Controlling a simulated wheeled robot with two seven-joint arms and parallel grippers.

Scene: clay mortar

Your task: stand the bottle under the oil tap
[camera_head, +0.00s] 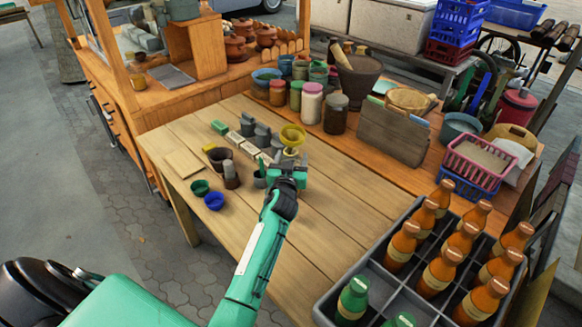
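A grey divided crate (390,282) at lower right holds several orange bottles (438,272) and green-topped bottles (353,299), all upright. I cannot tell which bottle the task means. I cannot make out an oil tap. My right gripper is out of view.
The table (330,215) is bare at its middle and front. Small green (200,187) and blue (214,201) bowls sit near its left edge, by a brown cup (219,160). Jars (312,103), a mortar (357,80) and a pink basket (480,163) stand farther back.

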